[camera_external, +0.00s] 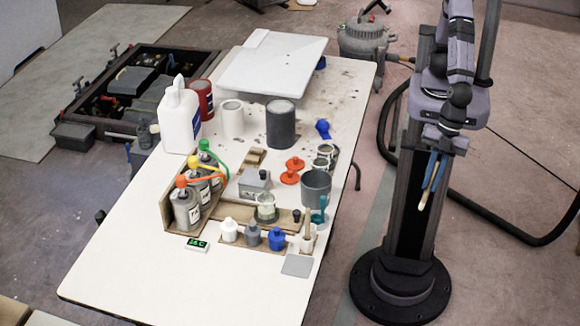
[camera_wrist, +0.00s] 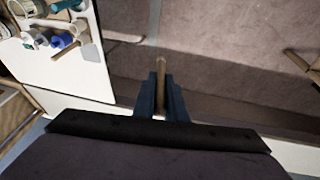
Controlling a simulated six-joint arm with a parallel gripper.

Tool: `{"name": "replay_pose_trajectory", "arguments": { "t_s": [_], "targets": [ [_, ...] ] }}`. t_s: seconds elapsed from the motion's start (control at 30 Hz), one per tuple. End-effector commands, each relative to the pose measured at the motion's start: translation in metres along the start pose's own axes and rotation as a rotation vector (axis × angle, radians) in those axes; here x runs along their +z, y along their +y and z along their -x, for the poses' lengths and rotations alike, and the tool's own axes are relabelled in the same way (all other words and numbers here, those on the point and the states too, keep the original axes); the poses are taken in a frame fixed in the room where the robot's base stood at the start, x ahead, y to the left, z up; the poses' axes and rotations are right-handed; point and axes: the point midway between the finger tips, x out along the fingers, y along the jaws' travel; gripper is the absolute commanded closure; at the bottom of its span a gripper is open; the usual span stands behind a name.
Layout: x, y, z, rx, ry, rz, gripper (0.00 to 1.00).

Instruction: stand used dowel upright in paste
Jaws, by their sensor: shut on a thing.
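My gripper (camera_external: 431,180) hangs beside my own column, right of the white table and past its edge. Its blue fingers are shut on a thin light-wood dowel (camera_external: 422,205), which points down and slightly tilted in the external view. In the wrist view the dowel (camera_wrist: 160,68) sticks out between the fingers (camera_wrist: 160,92), over bare floor. Which vessel holds the paste I cannot tell. A grey cup (camera_external: 316,184) and a clear jar (camera_external: 265,207) stand on the table; their contents are not clear. A small holder (camera_external: 307,243) with an upright stick stands at the table's front right.
The white table (camera_external: 150,255) carries pump bottles (camera_external: 187,210), small white, grey and blue bottles (camera_external: 253,236), orange pieces (camera_external: 291,170), a grey can (camera_external: 281,124) and a white jug (camera_external: 180,118). The table's near left is clear. A black hose lies on the floor at right.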

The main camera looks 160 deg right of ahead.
Motion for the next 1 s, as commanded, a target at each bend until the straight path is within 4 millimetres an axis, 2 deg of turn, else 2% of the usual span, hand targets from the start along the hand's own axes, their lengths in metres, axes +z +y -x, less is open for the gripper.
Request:
{"name": "replay_pose_trajectory", "arguments": {
  "t_s": [0.23, 0.37, 0.57, 0.7, 0.87, 1.0],
  "targets": [
    [0.018, 0.010, -0.021, 0.015, -0.010, -0.025, 1.00],
    [0.011, 0.038, -0.039, 0.030, -0.027, -0.100, 1.00],
    [-0.019, 0.109, -0.059, 0.058, -0.064, -0.249, 1.00],
    [-0.036, 0.169, -0.071, 0.069, -0.090, -0.356, 1.00],
    [-0.042, 0.239, -0.082, 0.077, -0.117, -0.469, 1.00],
    [-0.037, 0.298, -0.090, 0.081, -0.138, -0.559, 1.00]
  ]
}}
